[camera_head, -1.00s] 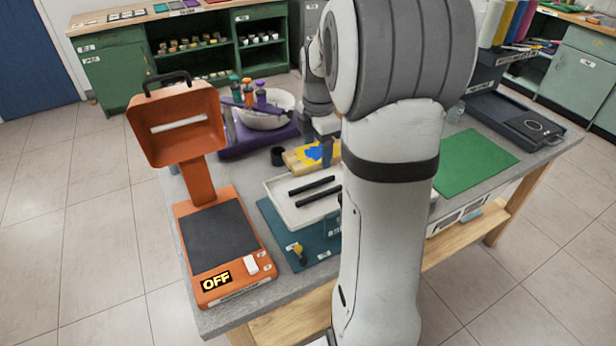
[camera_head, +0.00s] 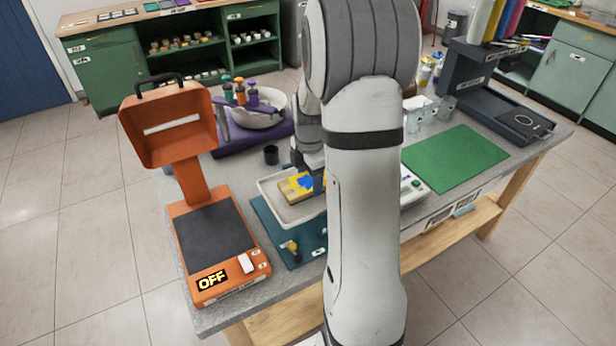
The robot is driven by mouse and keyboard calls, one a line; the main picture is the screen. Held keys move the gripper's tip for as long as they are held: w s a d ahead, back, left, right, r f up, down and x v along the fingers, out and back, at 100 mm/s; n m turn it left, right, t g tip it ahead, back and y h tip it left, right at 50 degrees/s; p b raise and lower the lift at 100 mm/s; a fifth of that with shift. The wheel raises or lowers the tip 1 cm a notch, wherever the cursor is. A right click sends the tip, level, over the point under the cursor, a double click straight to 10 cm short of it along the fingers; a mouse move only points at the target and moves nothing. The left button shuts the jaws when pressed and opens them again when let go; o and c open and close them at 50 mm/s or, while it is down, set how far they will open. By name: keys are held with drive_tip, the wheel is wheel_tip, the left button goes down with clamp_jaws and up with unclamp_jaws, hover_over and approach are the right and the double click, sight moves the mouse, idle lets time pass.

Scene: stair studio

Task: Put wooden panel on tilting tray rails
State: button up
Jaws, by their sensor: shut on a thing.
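The wooden panel (camera_head: 288,192), with blue and yellow paint on its top, is over the white tilting tray (camera_head: 271,208). The black rails seen in the tray earlier are hidden now, under or behind the panel and my arm. My gripper (camera_head: 315,184) is shut on the panel at its right side, partly hidden by my own arm. I cannot tell whether the panel touches the rails or is just above them. The tray sits on a teal base (camera_head: 273,232) with a yellow-topped knob (camera_head: 292,246) at its front.
An orange lamp-like machine (camera_head: 218,245) marked OFF stands left of the tray. Behind are a small black cup (camera_head: 271,155) and a white bowl (camera_head: 262,107) on a purple stand. A green mat (camera_head: 455,158) lies clear at the right, with glass jars (camera_head: 429,113) behind it.

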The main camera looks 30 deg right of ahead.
sight(309, 180)
drive_tip(key=shift+f, duration=0.1)
drive_tip(key=shift+f, duration=0.15)
drive_tip(key=o, duration=1)
drive_tip(key=shift+o, duration=0.2)
wheel_tip(309, 180, up, 11)
drive_tip(key=s+a+r+m+t, duration=0.1)
drive_tip(key=s+a+m, duration=0.6)
drive_tip(key=s+m, duration=0.2)
drive_tip(key=s+a+r+m+t, duration=0.1)
drive_tip(key=s+a+m+t, duration=0.1)
drive_tip(key=s+a+m, duration=0.5)
drive_tip(key=s+m, duration=0.2)
drive_tip(key=s, duration=0.1)
drive_tip(key=shift+s+a+r, duration=0.2)
drive_tip(key=shift+a+r, duration=0.05)
drive_tip(key=shift+a, duration=0.05)
